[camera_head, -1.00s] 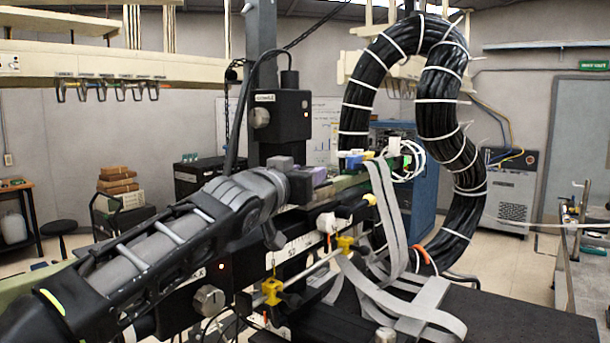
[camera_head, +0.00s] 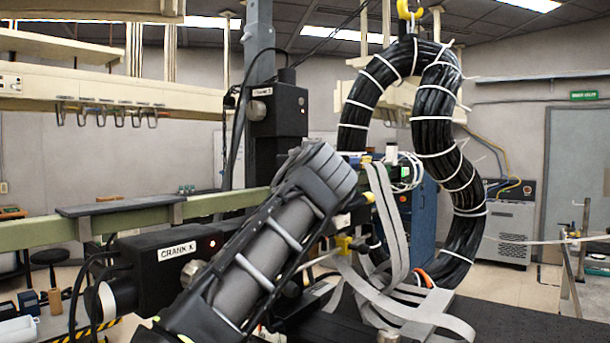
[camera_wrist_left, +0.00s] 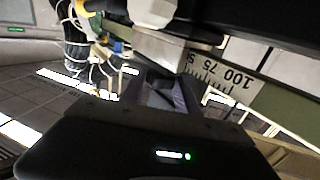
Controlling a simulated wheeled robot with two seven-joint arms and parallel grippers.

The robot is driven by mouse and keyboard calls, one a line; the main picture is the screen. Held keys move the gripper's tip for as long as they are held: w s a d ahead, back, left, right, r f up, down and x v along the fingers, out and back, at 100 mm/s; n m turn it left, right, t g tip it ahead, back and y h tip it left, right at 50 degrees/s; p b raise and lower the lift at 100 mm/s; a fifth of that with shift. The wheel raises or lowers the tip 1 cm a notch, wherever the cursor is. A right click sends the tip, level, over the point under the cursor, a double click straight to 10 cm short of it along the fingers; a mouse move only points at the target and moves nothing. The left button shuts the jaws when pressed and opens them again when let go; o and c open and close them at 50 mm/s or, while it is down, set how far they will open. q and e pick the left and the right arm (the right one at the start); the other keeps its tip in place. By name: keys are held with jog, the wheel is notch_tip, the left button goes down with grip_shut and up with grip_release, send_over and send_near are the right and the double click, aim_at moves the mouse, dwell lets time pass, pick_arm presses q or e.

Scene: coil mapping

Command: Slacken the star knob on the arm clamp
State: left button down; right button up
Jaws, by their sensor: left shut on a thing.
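My left arm comes in from the bottom left of the head view, its gripper (camera_head: 328,172) up at the green beam (camera_head: 120,222). Its own wrist hides the fingertips there. In the left wrist view the two grey-purple fingers (camera_wrist_left: 166,92) are close together beside the beam's scale (camera_wrist_left: 220,75), below a pale metal block (camera_wrist_left: 178,50). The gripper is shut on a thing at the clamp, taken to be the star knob. The knob's shape is hidden by the fingers and shadow. My right gripper is not in view.
A black box labelled CRANK X (camera_head: 180,262) is left of my arm, another crank box (camera_head: 278,112) on the column behind. A thick black cable loop (camera_head: 432,130) and grey ribbon cables (camera_head: 395,225) hang close right. The dark tabletop (camera_head: 520,322) is clear at lower right.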

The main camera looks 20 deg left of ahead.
pick_arm(q)
jog(key=shift+w+d+r+n+g+y+p, duration=0.1)
jog(key=shift+d+n+g+y+p, duration=0.15)
jog(key=shift+y, duration=0.2)
jog(key=shift+r+n+g+y+p, duration=0.15)
jog(key=shift+n+y+p, duration=0.1)
jog(key=shift+n+y, duration=0.15)
jog(key=shift+f+n+g+y+p, duration=0.15)
jog(key=shift+n+g+y+p, duration=0.25)
jog(key=shift+y, duration=0.45)
jog(key=shift+f, duration=0.1)
jog(key=c, duration=0.9)
grip_release()
